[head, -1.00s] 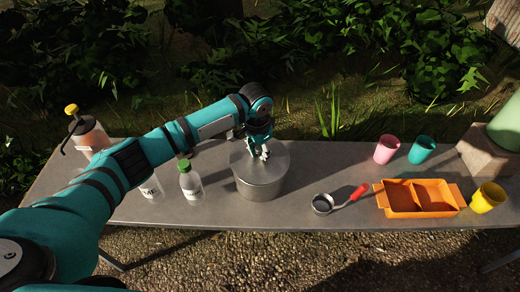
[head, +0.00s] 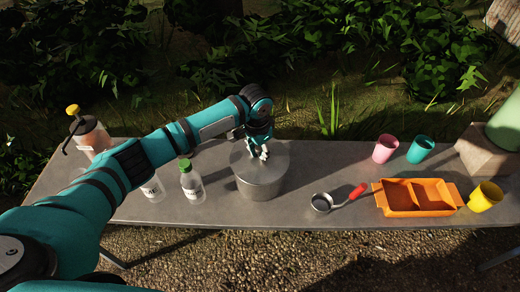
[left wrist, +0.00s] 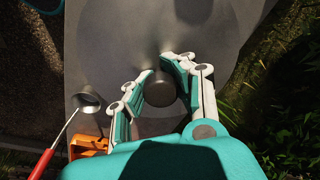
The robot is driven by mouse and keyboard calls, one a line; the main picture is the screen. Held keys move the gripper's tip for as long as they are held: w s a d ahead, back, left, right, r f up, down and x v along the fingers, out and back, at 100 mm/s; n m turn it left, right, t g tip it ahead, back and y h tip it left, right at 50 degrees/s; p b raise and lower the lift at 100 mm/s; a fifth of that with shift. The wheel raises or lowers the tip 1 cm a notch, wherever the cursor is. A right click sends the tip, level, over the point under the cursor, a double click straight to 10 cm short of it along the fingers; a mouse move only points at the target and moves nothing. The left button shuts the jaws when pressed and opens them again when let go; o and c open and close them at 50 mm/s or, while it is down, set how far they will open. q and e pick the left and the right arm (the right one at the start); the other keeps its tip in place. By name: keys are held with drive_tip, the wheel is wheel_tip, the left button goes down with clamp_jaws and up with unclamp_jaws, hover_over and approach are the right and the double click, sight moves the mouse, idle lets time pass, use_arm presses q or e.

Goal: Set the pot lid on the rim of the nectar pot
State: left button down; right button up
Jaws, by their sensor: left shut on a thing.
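The pot lid (head: 240,161) is a round grey metal disc, seen over the top of the grey nectar pot (head: 261,189) in the middle of the table. It looks about level and covers the pot's opening. I cannot tell whether it touches the rim or hovers just above it. My left gripper (head: 262,154) comes from above and is shut on the lid's knob. In the left wrist view, the gripper's fingers (left wrist: 157,68) are on both sides of the dark round knob (left wrist: 160,93), with the lid's grey disc (left wrist: 205,30) spreading below. My right gripper is not in view.
Left of the pot stand a green-capped bottle (head: 191,184), a clear bottle (head: 153,190) and a yellow-topped dispenser (head: 91,138). To the right are a red-handled ladle (head: 322,203), an orange divided tray (head: 379,197), and pink (head: 385,149), teal (head: 420,150) and yellow (head: 486,197) cups.

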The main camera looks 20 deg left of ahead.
use_arm(q)
drive_tip(key=shift+f, duration=0.8)
idle(0.4)
drive_tip(key=c, duration=1)
unclamp_jaws()
drive_tip(key=shift+c, duration=0.2)
drive_tip(key=r, duration=0.4)
drive_tip(key=s+r, duration=0.1)
drive_tip(key=r, duration=0.7)
drive_tip(key=shift+s+a, duration=0.1)
drive_tip(key=shift+s, duration=0.1)
